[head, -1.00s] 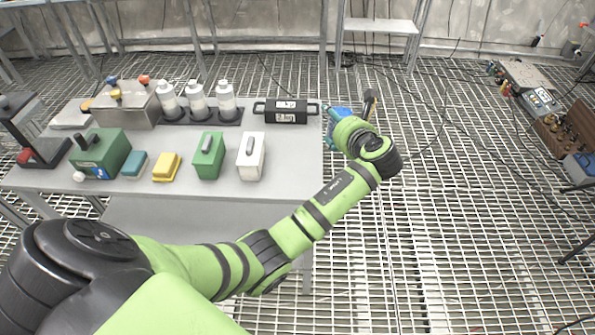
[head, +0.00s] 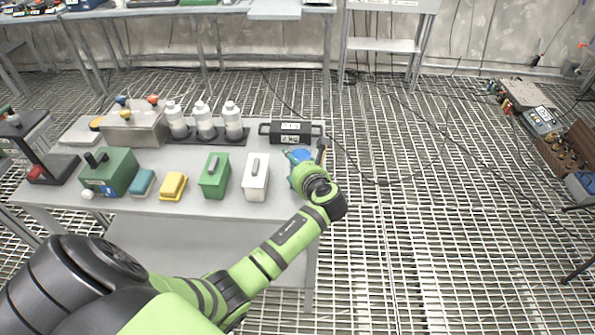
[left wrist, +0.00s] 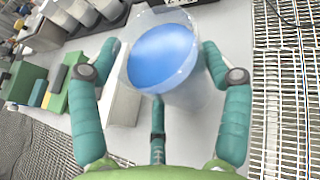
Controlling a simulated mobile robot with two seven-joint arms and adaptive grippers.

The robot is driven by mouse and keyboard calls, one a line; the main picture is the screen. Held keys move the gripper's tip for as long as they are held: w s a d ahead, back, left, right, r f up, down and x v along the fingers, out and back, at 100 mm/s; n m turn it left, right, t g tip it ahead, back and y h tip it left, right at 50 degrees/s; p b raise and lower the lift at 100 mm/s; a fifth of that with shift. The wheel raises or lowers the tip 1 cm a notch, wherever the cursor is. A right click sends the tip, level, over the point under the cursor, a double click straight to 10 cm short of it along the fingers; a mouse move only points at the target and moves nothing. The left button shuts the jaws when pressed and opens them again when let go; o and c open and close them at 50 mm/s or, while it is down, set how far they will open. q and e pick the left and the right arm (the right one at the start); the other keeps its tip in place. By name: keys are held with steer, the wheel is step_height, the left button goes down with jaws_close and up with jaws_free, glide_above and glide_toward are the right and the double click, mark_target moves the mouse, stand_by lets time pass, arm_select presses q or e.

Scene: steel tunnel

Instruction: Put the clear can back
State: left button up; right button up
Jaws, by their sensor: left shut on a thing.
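The clear can (left wrist: 188,92) is see-through with blue inside; in the left wrist view it stands between the teal fingers of my left gripper (left wrist: 160,52), which is shut on it. In the head view the can's blue (head: 298,155) shows just past my left gripper (head: 306,166), over the right end of the grey table (head: 140,208), right of the white box (head: 256,178). I cannot tell whether the can touches the table. My right gripper is in neither current view.
A black-handled case (head: 290,132) lies close behind the can. A green box (head: 214,176), yellow block (head: 173,186) and teal block (head: 143,182) stand to the left. White bottles (head: 233,121) sit in a dark rack behind. Grated floor (head: 400,230) lies right of the table.

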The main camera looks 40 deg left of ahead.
arm_select(q)
steer(key=shift+f, duration=1.5)
steer(key=shift+f, duration=0.15)
steer(key=o, duration=1.4)
steer(key=shift+d, duration=0.1)
steer(key=v, duration=1.2)
